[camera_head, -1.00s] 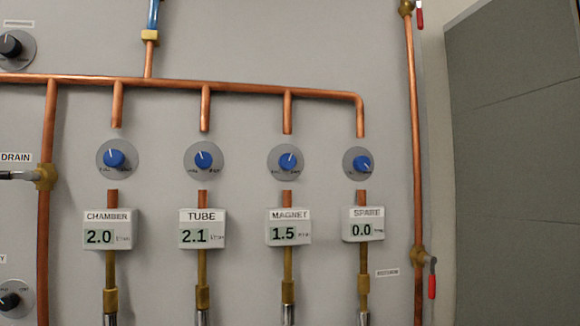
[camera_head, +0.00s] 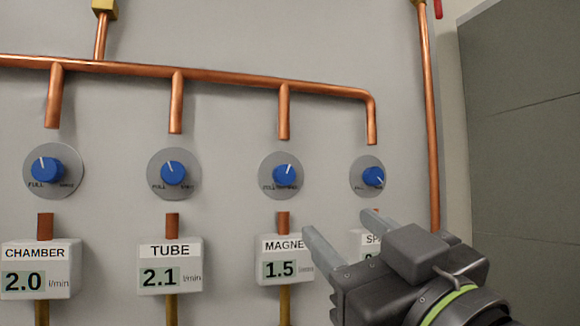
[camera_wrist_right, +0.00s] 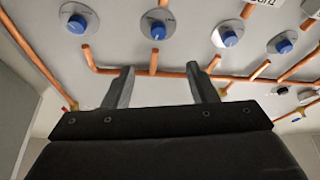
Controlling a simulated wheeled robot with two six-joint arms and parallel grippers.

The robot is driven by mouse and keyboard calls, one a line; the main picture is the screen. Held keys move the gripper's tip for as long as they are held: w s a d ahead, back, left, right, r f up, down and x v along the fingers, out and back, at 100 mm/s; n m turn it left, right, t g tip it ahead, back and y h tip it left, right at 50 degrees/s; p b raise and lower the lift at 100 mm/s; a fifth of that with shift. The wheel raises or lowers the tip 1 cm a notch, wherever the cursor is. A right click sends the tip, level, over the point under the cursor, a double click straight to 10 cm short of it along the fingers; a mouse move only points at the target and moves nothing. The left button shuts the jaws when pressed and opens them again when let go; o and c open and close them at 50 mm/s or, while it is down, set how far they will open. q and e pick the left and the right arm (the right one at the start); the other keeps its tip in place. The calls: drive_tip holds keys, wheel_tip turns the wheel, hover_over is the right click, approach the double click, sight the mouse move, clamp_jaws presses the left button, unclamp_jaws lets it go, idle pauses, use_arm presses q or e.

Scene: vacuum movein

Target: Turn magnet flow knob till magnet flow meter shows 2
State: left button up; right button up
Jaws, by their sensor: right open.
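The magnet flow knob (camera_head: 287,174) is blue with a white pointer line, on a round grey plate on the wall panel. Below it, the magnet flow meter (camera_head: 283,265) reads 1.5; my right gripper covers the right end of its label. My right gripper (camera_head: 337,222) is open and empty, its fingertips below and right of the magnet knob and apart from it. In the right wrist view, which is upside down, the magnet knob (camera_wrist_right: 158,30) is above the gap between the open fingers (camera_wrist_right: 160,68). My left gripper is out of view.
The spare knob (camera_head: 373,177) is right of the magnet knob, its meter mostly hidden by my gripper. The tube knob (camera_head: 173,173) and chamber knob (camera_head: 47,171) are left. A copper pipe (camera_head: 225,78) runs above. A grey cabinet (camera_head: 520,160) stands at far right.

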drive_tip(key=w+p, duration=0.1)
drive_tip(key=p, duration=0.1)
use_arm(q)
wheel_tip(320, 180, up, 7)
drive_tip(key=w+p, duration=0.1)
drive_tip(key=p, duration=0.3)
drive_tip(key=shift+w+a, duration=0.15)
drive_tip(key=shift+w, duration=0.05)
use_arm(e)
approach(287, 178)
drive_tip(key=x, duration=0.8)
drive_tip(key=shift+w+a+r, duration=0.1)
drive_tip(key=shift+w+a, duration=0.05)
drive_tip(key=shift+w, duration=0.05)
drive_tip(key=c, duration=1)
